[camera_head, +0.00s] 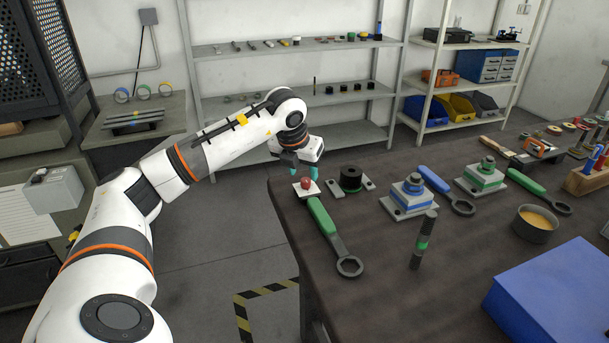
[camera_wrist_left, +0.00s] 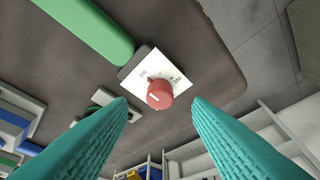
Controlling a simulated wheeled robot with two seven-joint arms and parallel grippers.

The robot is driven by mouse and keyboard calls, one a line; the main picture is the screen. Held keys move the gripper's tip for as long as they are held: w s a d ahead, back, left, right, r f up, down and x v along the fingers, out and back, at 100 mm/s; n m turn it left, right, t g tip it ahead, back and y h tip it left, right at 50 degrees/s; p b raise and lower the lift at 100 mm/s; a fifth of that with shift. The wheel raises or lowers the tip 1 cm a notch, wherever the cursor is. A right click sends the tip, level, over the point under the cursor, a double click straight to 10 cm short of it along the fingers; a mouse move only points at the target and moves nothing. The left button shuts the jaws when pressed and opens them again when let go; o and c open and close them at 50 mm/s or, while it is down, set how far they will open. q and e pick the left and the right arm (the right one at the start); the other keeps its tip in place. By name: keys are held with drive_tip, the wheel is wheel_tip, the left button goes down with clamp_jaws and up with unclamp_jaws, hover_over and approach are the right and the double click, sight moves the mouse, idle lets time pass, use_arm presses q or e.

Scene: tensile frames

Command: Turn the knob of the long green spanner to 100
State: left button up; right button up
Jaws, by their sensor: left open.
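The long green spanner (camera_head: 322,217) lies on the dark table near its left edge, its dark ring end toward me. At its far end is a white dial plate (camera_head: 305,194) with a red knob (camera_head: 306,183). In the left wrist view the red knob (camera_wrist_left: 160,95) sits on the white plate (camera_wrist_left: 176,67), with a white pointer line on it; the scale figures are too small to read surely. My left gripper (camera_head: 304,172) is open just above the knob, its teal fingers on either side of it in the wrist view and apart from it. My right gripper is not in view.
A black cylinder on a plate (camera_head: 350,179) stands just right of the knob.

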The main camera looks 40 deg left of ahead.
use_arm(q)
drive_tip(key=v, duration=0.8)
drive_tip(key=shift+s+r+p, duration=0.15)
drive_tip(key=shift+r+p, duration=0.2)
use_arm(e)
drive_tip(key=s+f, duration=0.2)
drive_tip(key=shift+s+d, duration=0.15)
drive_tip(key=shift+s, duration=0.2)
